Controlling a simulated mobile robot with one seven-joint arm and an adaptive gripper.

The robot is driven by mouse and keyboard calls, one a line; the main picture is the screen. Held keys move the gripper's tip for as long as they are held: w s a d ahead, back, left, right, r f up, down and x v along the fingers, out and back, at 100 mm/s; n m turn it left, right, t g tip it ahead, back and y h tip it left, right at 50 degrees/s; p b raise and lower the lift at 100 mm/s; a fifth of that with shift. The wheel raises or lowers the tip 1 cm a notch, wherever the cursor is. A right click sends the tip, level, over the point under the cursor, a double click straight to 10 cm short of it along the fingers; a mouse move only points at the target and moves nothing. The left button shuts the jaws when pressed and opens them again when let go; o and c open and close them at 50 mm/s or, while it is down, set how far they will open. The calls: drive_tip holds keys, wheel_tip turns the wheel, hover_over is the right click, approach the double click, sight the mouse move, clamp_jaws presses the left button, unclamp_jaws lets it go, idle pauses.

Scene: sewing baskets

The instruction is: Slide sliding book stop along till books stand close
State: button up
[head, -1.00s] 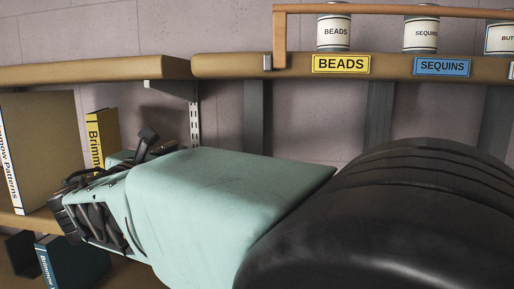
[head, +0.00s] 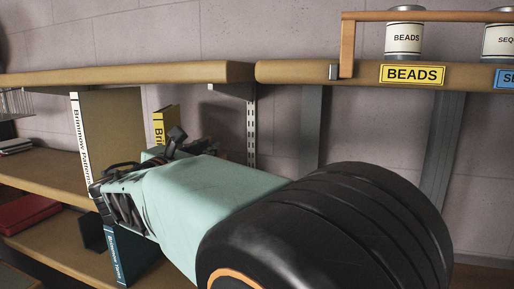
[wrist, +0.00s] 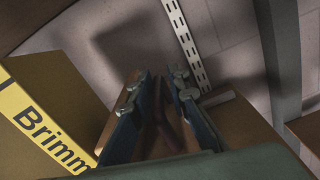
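My gripper (wrist: 160,80) is at the upper-left shelf, its fingers apart with a gap between the tips in the wrist view. A dark reddish shape shows in the gap; I cannot tell what it is. In the head view my arm hides the fingertips. A tall brown book with a white spine, "Brimmow Patterns" (head: 108,135), stands upright left of my gripper. A yellow-spined book (head: 159,125) stands behind my gripper; its "Brimm" spine (wrist: 42,120) is close left of the fingers in the wrist view. I cannot make out the sliding book stop for certain.
A teal book (head: 130,255) and a dark upright plate (head: 91,231) stand on the lower shelf, near a red book (head: 27,212). An upper shelf board (head: 130,73) runs above my gripper. Labelled jars (head: 404,38) stand on the right shelf. A slotted wall rail (wrist: 186,45) is ahead.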

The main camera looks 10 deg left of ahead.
drive_tip(key=shift+s+f, duration=0.1)
drive_tip(key=shift+s+a, duration=0.1)
drive_tip(key=shift+s, duration=0.2)
drive_tip(key=s, duration=1.1)
drive_tip(key=shift+s+a, duration=0.15)
drive_tip(key=shift+a, duration=0.25)
drive_tip(key=shift+o, duration=0.3)
